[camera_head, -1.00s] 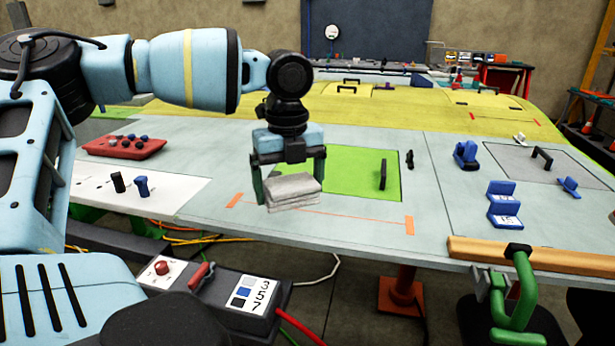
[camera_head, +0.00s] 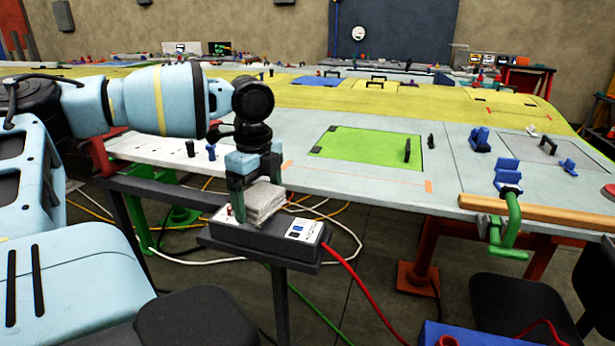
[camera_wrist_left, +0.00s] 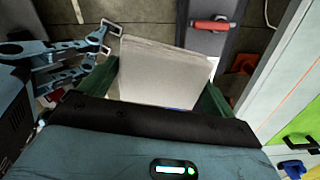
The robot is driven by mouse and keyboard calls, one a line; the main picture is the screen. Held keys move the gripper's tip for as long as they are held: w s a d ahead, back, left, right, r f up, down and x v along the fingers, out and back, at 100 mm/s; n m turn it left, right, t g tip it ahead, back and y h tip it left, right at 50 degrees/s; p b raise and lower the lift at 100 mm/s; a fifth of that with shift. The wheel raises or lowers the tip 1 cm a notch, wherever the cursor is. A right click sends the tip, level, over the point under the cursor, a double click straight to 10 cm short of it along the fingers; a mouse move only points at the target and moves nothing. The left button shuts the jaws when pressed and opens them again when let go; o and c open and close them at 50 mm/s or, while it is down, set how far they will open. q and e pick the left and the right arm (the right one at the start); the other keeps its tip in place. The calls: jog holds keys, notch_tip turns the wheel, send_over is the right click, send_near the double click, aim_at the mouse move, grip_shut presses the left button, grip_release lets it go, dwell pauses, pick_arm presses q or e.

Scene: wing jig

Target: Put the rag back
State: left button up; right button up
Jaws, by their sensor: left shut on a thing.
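The rag (camera_head: 264,201) is a folded light grey cloth. My left gripper (camera_head: 258,208) is shut on it, with its green fingers on either side. In the head view the rag appears in front of the dark control box (camera_head: 262,238) on a stand, hiding part of its top; whether they touch I cannot tell. In the left wrist view the rag (camera_wrist_left: 165,72) fills the space between the fingers, and the box's red handle (camera_wrist_left: 209,26) shows beyond it. My right gripper is not in view.
The grey wing panel (camera_head: 330,182) with a green square (camera_head: 370,148) lies behind. A white strip (camera_head: 160,152) is at its left. A green clamp (camera_head: 510,230) grips a wooden bar (camera_head: 545,213) at right. A red cable (camera_head: 355,285) runs from the box.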

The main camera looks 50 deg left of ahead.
pick_arm(q)
jog(key=f+n, duration=0.1)
jog(key=s+f+n, duration=0.1)
jog(key=a+f+n, duration=0.1)
jog(key=f, duration=0.1)
jog(key=shift+s+a, duration=0.1)
jog(key=shift+s, duration=0.2)
jog(key=d+f+n, duration=0.6)
jog(key=f, duration=0.2)
jog(key=w+d+f+n, duration=0.1)
jog(key=d+n, duration=0.2)
jog(key=d, duration=0.8)
jog(key=w+d+f+n, duration=0.1)
jog(key=d+f+n, duration=0.1)
jog(key=d, duration=0.9)
jog(key=shift+w+n, duration=0.35)
jog(key=shift+n, duration=0.05)
jog(key=shift+f, duration=0.1)
